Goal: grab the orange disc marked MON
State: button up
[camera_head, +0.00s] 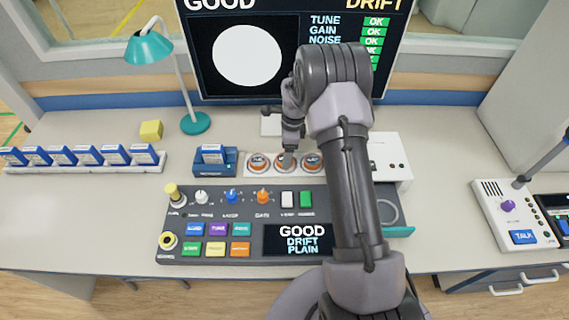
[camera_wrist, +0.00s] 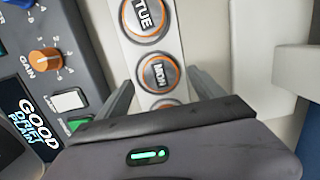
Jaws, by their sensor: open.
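The disc marked MON (camera_wrist: 160,74) is grey with an orange rim and lies in a white strip between two similar discs. In the wrist view it is near the middle, around the level of my fingertips. My gripper (camera_wrist: 163,82) is open, with one finger to each side of the strip and nothing held. In the head view my gripper (camera_head: 287,158) points down over the middle disc and partly covers it. The disc marked TUE (camera_wrist: 147,17) is above MON in the wrist view. The third disc (camera_wrist: 166,104) is partly hidden by my gripper body.
The control console (camera_head: 180,247) with knobs and buttons lies just in front of the strip. A blue holder (camera_head: 213,160) stands left of the strip, and a white box (camera_head: 390,160) stands right. A monitor (camera_head: 290,50) rises behind.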

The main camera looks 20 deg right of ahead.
notch_tip(320, 180, down, 3)
jog(key=shift+w+a+r, duration=0.1)
jog(key=shift+r, duration=0.25)
jog(key=c, duration=1.5)
